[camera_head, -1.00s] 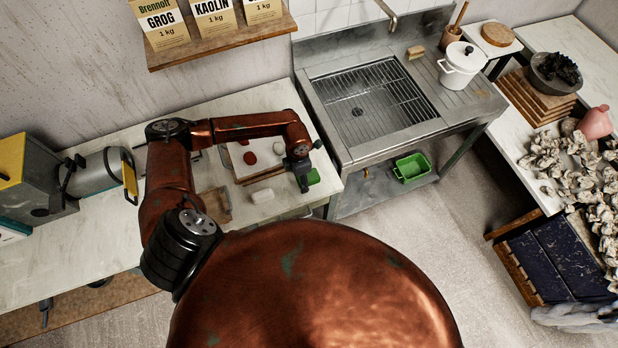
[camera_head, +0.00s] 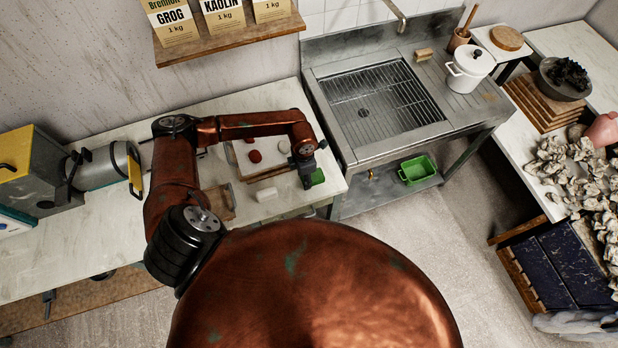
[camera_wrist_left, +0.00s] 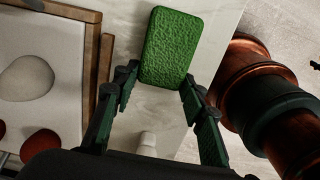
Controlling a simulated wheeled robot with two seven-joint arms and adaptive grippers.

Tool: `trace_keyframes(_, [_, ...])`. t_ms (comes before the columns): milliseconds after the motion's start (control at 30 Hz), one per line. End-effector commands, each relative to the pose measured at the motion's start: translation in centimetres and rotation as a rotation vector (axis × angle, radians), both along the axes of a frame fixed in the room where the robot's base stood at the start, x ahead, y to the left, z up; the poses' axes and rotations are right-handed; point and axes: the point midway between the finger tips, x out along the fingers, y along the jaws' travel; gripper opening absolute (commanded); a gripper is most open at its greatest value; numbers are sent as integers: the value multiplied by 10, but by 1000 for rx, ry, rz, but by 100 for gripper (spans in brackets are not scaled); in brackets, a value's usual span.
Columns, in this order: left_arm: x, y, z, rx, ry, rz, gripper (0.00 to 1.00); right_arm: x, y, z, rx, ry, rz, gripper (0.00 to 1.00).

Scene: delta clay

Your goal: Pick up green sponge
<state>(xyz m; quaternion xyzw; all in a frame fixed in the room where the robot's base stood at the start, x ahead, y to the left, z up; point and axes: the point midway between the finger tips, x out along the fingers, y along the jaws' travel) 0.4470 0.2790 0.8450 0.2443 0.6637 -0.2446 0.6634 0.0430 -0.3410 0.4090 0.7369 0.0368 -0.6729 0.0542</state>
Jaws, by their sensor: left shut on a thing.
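The green sponge (camera_wrist_left: 172,47) is a rounded rectangular block with a rough face. In the left wrist view it sits between the tips of my left gripper (camera_wrist_left: 158,82), which is shut on it. In the head view my left gripper (camera_head: 307,180) points down near the right end of the worktable, with a green bit of the sponge (camera_head: 318,177) showing beside it. I cannot tell how far the sponge is above the tabletop. My right gripper is not in view.
A wood-edged board (camera_head: 237,163) with red and white clay lumps lies left of the gripper. A white block (camera_head: 266,194) lies near the table front. The metal sink (camera_head: 385,100) stands to the right, with a green basin (camera_head: 417,170) on its lower shelf.

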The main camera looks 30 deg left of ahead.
Motion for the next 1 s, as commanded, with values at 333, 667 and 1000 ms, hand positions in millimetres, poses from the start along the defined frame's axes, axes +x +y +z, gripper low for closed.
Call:
trace_keyframes(333, [-3,-3,36,-1,-3,-4,20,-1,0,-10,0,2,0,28])
trace_keyframes(667, [-65,-39,100,-1,-2,-7,20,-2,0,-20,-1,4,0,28])
trace_keyframes(1000, [-112,-68,126,-1,-2,-2,20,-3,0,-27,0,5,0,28])
